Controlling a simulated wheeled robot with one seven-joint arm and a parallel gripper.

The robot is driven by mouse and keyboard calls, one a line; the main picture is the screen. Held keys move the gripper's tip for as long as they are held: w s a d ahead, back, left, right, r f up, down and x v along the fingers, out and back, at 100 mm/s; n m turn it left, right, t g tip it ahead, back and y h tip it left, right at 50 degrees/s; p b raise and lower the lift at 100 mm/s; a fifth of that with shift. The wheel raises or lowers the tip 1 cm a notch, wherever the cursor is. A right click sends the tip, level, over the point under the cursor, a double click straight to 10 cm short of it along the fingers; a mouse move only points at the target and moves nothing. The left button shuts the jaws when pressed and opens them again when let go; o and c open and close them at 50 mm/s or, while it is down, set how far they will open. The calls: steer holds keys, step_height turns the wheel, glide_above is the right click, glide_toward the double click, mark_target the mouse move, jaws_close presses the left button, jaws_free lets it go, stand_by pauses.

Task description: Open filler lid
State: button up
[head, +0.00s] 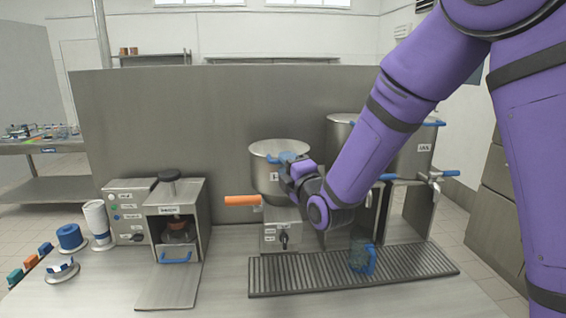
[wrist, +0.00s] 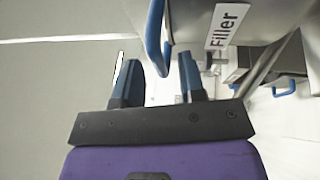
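The "Filler" label (wrist: 228,25) shows in the wrist view. A blue handle (wrist: 154,40) curves down beside the pot, and its lower end shows between my fingertips. My gripper (wrist: 158,65) is open, with one finger on each side of the handle and gaps visible. In the head view my gripper (head: 288,160) is at the filler's front right, partly hiding the lid's edge and handle.
An orange handle (head: 242,201) sticks out left of the filler. A larger "JAN"-like labelled pot (head: 410,155) with blue-handled taps stands right, behind my arm. A blue mug (head: 362,258) stands on the slatted drip tray (head: 300,275). A boxy machine (head: 178,215) stands left.

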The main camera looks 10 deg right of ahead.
steer(key=shift+x, duration=1.05)
jaws_close()
steer(key=shift+r, duration=0.1)
